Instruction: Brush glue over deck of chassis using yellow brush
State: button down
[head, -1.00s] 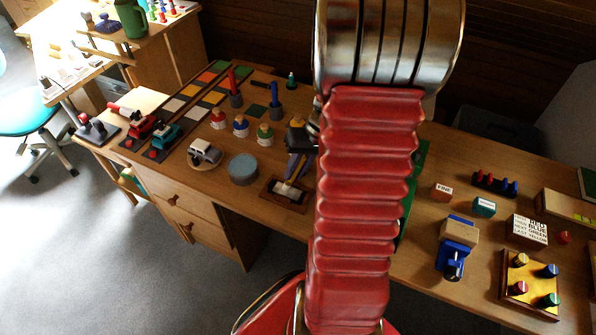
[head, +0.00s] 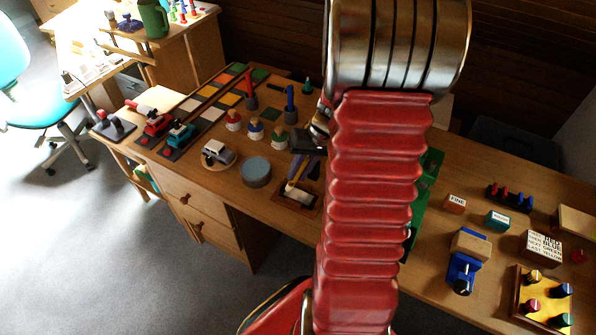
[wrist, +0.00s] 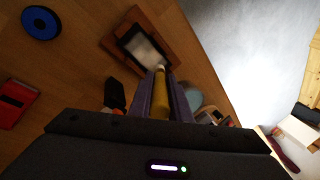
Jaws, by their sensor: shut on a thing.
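My gripper (wrist: 160,100) is shut on a yellow brush (wrist: 160,102), held between its purple fingers. The brush's pale tip is at the near edge of a dark tray with a white pad (wrist: 143,47) in a wooden frame; I cannot tell whether it touches. In the head view, my gripper (head: 303,168) is partly behind my red arm, just above this tray (head: 297,196). A grey toy vehicle (head: 217,152) sits on a round wooden disc left of it. I cannot tell which thing is the chassis; no glue on a deck is visible.
A blue-grey round tin (head: 255,172) stands close left of the tray. Several coloured-top pots and upright red (head: 250,90) and blue (head: 290,103) handles stand behind. A blue toy vehicle (head: 462,268) and a peg board (head: 540,300) are at right. My arm hides the middle.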

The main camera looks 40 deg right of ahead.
jog(key=shift+s+d, duration=0.3)
jog(key=shift+s, duration=0.6)
jog(key=shift+s+d, duration=0.3)
jog(key=shift+s, duration=0.6)
jog(key=shift+s, duration=0.1)
jog(key=shift+s+d, duration=0.35)
jog(key=shift+s, duration=0.55)
jog(key=shift+s+d, duration=0.35)
jog(key=shift+s, duration=0.55)
jog(key=shift+w, duration=0.15)
jog(key=shift+w+a, duration=0.35)
jog(key=shift+w, duration=0.55)
jog(key=shift+w+a, duration=0.35)
jog(key=shift+w, duration=0.55)
jog(key=shift+w+a+f, duration=0.1)
jog(key=shift+w+a, duration=0.15)
jog(key=shift+w, duration=0.35)
jog(key=shift+w+a+r, duration=0.1)
jog(key=shift+w+a, duration=0.1)
jog(key=shift+w, duration=0.45)
jog(key=shift+w+a+f, duration=0.1)
jog(key=shift+w+a, duration=0.15)
jog(key=shift+w, duration=0.35)
